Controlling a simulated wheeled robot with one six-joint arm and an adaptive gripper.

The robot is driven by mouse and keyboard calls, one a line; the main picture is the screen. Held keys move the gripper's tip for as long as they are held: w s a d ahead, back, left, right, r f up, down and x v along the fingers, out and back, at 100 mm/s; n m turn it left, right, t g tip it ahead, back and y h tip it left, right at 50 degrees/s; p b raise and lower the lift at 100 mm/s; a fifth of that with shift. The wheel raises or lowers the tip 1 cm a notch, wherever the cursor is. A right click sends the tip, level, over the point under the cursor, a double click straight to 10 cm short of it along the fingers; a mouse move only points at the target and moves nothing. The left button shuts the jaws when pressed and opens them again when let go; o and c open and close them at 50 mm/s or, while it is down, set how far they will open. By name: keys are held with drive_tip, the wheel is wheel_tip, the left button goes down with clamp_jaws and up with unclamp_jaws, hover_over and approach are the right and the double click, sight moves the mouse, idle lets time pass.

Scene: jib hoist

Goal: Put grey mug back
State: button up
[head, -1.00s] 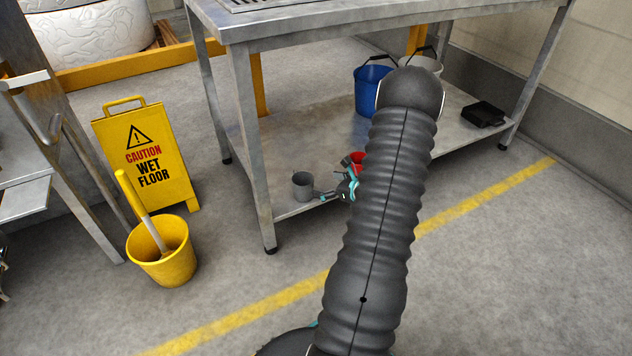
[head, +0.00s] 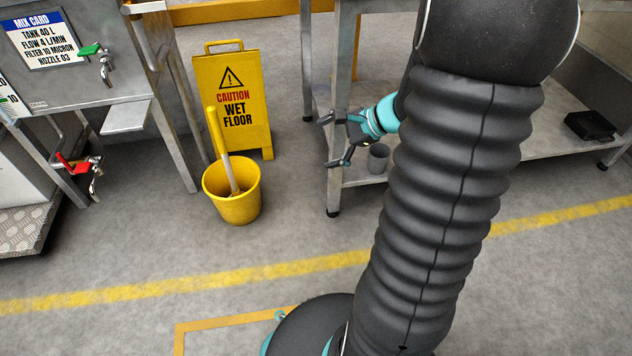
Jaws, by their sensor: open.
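The grey mug (head: 378,158) stands upright on the low shelf (head: 358,175) of the metal table, near its front left corner. It is just behind and to the right of my gripper in the head view, and my arm is close to its right side. My gripper (head: 331,141) is open and empty, its fingers pointing left, in front of the table leg. My arm hides much of the shelf.
A yellow bucket (head: 233,203) with a handled tool in it stands on the floor, before a wet floor sign (head: 232,101). A metal unit with a green-handled tap (head: 91,49) and a red-handled tap (head: 72,163) is at left. A black box (head: 590,126) lies on the shelf at right. Floor in front is clear.

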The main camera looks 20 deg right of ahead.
drive_tip(key=s+a+r+n+g+h, duration=0.3)
drive_tip(key=s+a+r+n, duration=0.4)
drive_tip(key=s+a+n, duration=0.35)
drive_tip(key=s+r+n+t+h, duration=0.1)
drive_tip(key=s+r+n+h, duration=0.1)
drive_tip(key=s+n, duration=0.2)
drive_tip(key=s+a+r+n+t+h, duration=0.1)
drive_tip(key=s+r+n+h, duration=0.1)
drive_tip(key=s+n, duration=0.2)
drive_tip(key=shift+s+a+r+h, duration=0.15)
drive_tip(key=shift+s+r+h, duration=0.2)
drive_tip(key=shift+s, duration=0.25)
drive_tip(key=shift+r, duration=0.1)
wheel_tip(320, 180, up, 7)
drive_tip(key=p, duration=0.7)
drive_tip(key=shift+r, duration=0.2)
